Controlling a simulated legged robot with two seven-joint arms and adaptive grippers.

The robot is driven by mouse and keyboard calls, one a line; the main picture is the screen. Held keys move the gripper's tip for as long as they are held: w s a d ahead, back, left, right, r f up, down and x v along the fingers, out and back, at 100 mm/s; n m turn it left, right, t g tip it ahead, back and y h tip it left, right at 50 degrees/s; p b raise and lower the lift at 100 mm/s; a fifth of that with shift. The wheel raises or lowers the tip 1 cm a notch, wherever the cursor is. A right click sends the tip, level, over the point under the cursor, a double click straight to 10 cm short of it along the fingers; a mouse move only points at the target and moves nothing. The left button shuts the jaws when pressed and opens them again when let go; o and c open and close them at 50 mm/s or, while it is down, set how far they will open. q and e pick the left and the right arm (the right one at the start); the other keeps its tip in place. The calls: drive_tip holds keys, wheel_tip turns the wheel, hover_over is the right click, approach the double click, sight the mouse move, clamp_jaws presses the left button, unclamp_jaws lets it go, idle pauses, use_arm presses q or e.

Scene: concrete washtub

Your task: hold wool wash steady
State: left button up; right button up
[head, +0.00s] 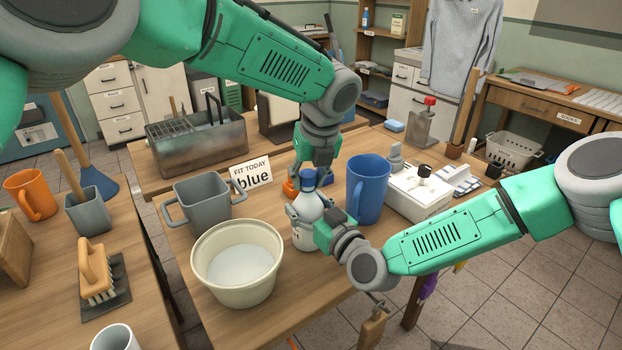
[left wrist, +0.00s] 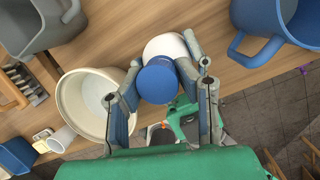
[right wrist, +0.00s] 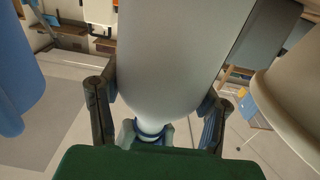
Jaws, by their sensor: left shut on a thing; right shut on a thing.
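The wool wash looks to be the white bottle (head: 305,232) with a blue cap (head: 308,180), standing upright near the table's front edge. My left gripper (head: 312,172) comes down from above and is shut on the cap; the left wrist view shows the blue cap (left wrist: 158,80) between its fingers. My right gripper (head: 308,214) comes in from the right and is shut on the bottle's body. In the right wrist view the white body (right wrist: 180,55) fills the middle, between the fingers. The bottle's label cannot be read.
A cream basin (head: 238,292) stands close left of the bottle, and a blue jug (head: 368,188) close right. A grey two-handled tub (head: 203,203) and a sign reading "FIT TODAY blue" (head: 252,174) are behind. A white box (head: 418,192) stands further right.

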use_arm(q)
drive_tip(key=shift+w+a+r, duration=0.1)
drive_tip(key=shift+a+r, duration=0.15)
drive_tip(key=shift+d, duration=0.35)
drive_tip(key=shift+a+f, duration=0.1)
drive_tip(key=shift+a, duration=0.25)
drive_tip(key=shift+f, duration=0.75)
drive_tip(key=m+h, duration=0.1)
drive_tip(key=m, duration=0.5)
drive_tip(key=shift+t, duration=0.3)
drive_tip(key=m, duration=0.2)
drive_tip(key=m+h, duration=0.1)
drive_tip(key=m, duration=0.1)
drive_tip(key=m+h, duration=0.1)
drive_tip(key=m, duration=0.1)
drive_tip(key=shift+s+d+f, duration=0.15)
drive_tip(key=shift+s+f, duration=0.1)
drive_tip(key=shift+r+m, duration=0.1)
drive_tip(key=shift+m, duration=0.4)
drive_tip(key=shift+w, duration=0.1)
